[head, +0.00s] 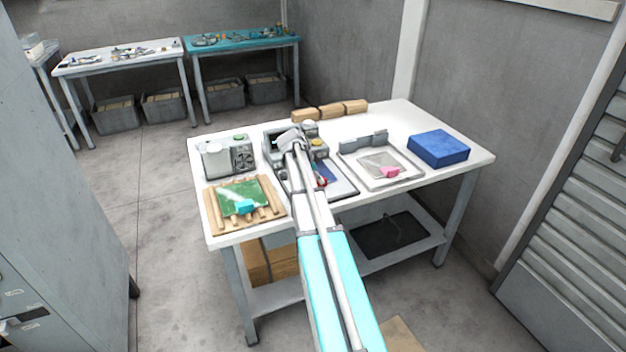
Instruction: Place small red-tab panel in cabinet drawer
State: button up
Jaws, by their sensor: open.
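My gripper (290,139) is open at the far end of my arm, over the grey device (317,143) in the middle of the white table. Its fingers are small and partly hidden by my wrist. A small red piece (322,182) shows beside my arm, next to a blue panel face (326,171); my arm hides part of this area, and I cannot tell if it is the red-tab panel. A pale panel with a pink tab (390,172) lies in a white frame (404,178) to the right. A grey cabinet (60,230) stands at left; a drawer opening (22,322) shows low on it.
A green panel with a cyan tab (240,199) lies on a wooden rack at the table's left. A grey box with a fan (228,157), a blue block (438,148) and wooden blocks (330,110) crowd the tabletop (385,113). Floor between cabinet and table is clear.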

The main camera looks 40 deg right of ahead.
jog(key=shift+b+x, duration=0.9)
jog(key=shift+x, duration=0.5)
jog(key=shift+a, duration=0.1)
grip_shut()
